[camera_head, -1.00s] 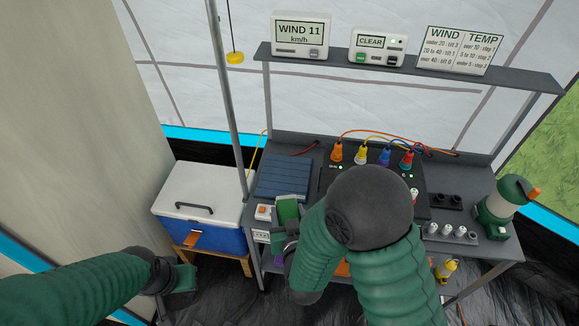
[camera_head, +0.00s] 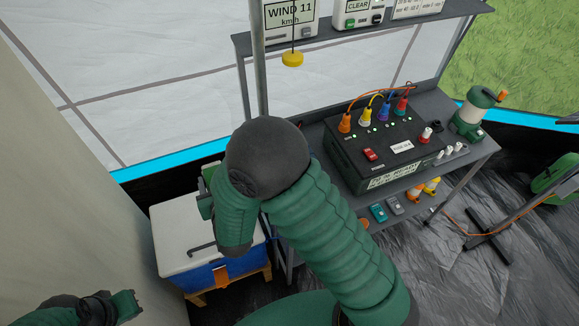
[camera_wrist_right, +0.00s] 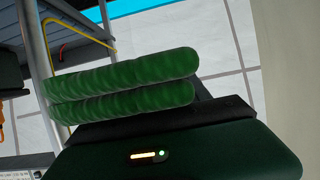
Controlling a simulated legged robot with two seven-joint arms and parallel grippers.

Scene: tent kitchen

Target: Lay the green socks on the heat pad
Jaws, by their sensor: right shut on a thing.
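Two long green socks (camera_wrist_right: 125,88) lie side by side in the right wrist view, close in front of my right gripper. In the head view my right arm hides most of this gripper and the socks. The heat pad is not clearly visible in the head view; my right arm covers the left end of the table.
A white-lidded blue cooler (camera_head: 178,240) stands left of the table. A black power box (camera_head: 385,150) with coloured plugs fills the table's middle. A lantern (camera_head: 478,112) stands at the right end. A pole (camera_head: 258,70) rises beside the table, with a yellow hanging knob (camera_head: 292,59).

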